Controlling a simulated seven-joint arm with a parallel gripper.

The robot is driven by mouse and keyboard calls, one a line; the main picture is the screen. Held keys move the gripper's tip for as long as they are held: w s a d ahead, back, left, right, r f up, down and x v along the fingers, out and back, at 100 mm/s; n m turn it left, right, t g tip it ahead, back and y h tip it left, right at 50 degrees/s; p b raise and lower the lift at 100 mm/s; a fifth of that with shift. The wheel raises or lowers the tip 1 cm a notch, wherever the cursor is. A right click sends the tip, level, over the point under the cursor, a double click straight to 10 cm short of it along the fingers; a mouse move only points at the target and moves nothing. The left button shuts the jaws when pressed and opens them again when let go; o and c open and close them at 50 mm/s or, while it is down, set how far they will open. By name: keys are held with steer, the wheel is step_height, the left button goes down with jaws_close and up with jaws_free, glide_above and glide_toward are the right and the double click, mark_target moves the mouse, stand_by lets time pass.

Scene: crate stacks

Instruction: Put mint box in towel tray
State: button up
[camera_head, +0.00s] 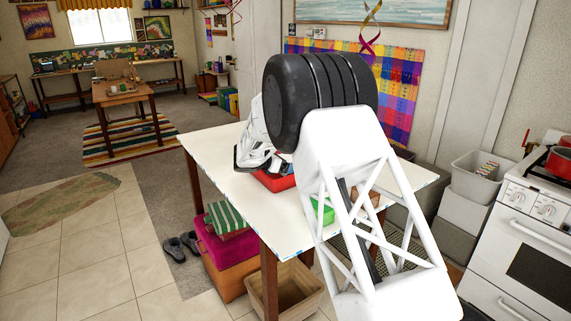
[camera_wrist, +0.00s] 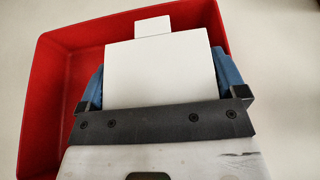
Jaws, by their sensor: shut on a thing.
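My gripper (camera_wrist: 160,82) is shut on a white box (camera_wrist: 160,60), with a blue pad on each side of it. I cannot tell from its plain face whether this is the mint box. A smaller white piece (camera_wrist: 153,26) shows just beyond it. The held box is over or inside a red tray (camera_wrist: 52,85); its height above the floor of the tray is unclear. In the head view my gripper (camera_head: 252,158) is above the red tray (camera_head: 272,182) on the white table, and the held box is hidden. I cannot make out a towel in the red tray.
A green object (camera_head: 323,211) and a brown one stand on the white table (camera_head: 225,170), partly behind my arm. A grey bin (camera_head: 470,182) with a striped item stands by the stove (camera_head: 535,220). Green striped cloth (camera_head: 227,218) tops stacked crates beside an empty tan crate (camera_head: 310,308).

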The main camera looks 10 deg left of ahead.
steer(key=shift+f, duration=0.35)
steer(key=o, duration=0.7)
steer(key=shift+r, duration=0.45)
steer(key=shift+s+a+r, duration=0.15)
steer(key=shift+r, duration=0.1)
steer(key=v, duration=1.1)
steer(key=shift+s+a+r, duration=0.15)
steer(key=shift+s+a, duration=0.05)
